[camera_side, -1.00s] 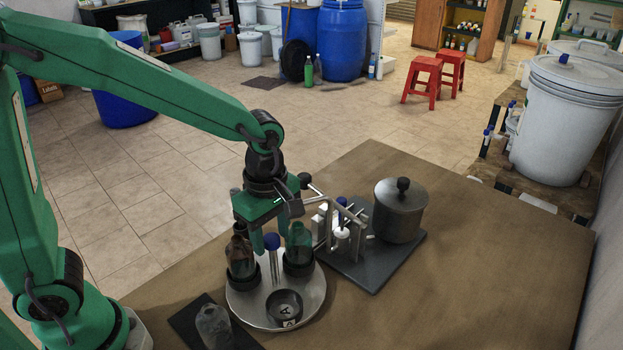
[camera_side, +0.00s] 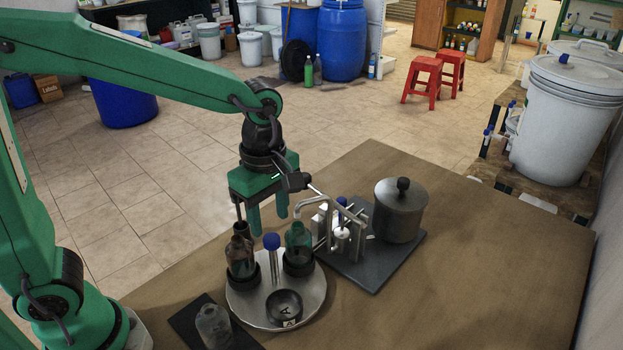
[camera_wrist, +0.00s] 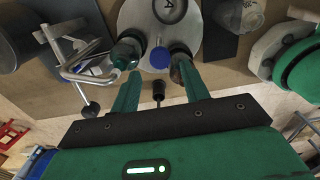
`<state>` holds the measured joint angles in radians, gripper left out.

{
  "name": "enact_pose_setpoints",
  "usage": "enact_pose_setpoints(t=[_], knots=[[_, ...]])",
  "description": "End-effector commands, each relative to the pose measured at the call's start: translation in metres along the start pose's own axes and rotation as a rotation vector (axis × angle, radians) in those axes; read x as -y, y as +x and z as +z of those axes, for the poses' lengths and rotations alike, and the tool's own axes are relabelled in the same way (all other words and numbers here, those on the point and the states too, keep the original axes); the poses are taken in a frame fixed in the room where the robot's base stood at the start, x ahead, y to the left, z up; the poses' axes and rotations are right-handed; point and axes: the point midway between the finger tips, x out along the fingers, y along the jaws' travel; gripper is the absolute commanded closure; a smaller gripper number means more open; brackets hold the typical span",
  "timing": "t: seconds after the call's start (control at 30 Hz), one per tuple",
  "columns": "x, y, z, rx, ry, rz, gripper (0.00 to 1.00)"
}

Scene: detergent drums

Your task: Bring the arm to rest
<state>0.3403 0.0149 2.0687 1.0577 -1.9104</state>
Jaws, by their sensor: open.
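My gripper (camera_side: 268,218) is open and empty. Its two green fingers point down and hang above the back part of a round metal turntable (camera_side: 253,306). The turntable carries a brown bottle (camera_side: 241,258) and a green bottle (camera_side: 298,240) in black holders, a blue-knobbed post (camera_side: 272,243) between them, and a black dish marked A (camera_side: 284,306) at the front. In the wrist view my gripper (camera_wrist: 160,75) shows its fingers apart, with the blue knob (camera_wrist: 160,57) seen between them.
To the right, a metal dispenser with a bent spout (camera_side: 340,228) and a lidded steel pot (camera_side: 400,211) stand on a dark plate (camera_side: 372,275). A clear bottle (camera_side: 213,326) stands on a dark pad at the front left. The right side of the table (camera_side: 500,260) is clear.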

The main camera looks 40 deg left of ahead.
Motion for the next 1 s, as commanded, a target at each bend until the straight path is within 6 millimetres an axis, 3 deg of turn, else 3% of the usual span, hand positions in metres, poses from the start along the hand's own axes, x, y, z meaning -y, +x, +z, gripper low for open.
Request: enact_pose_setpoints(t=[0.37,1.0], knots=[[0.006,-0.011,-0.012,0.010,0.121,0.040,0.55],[0.050,-0.051,-0.072,-0.072,0.829,0.267,0.55]])
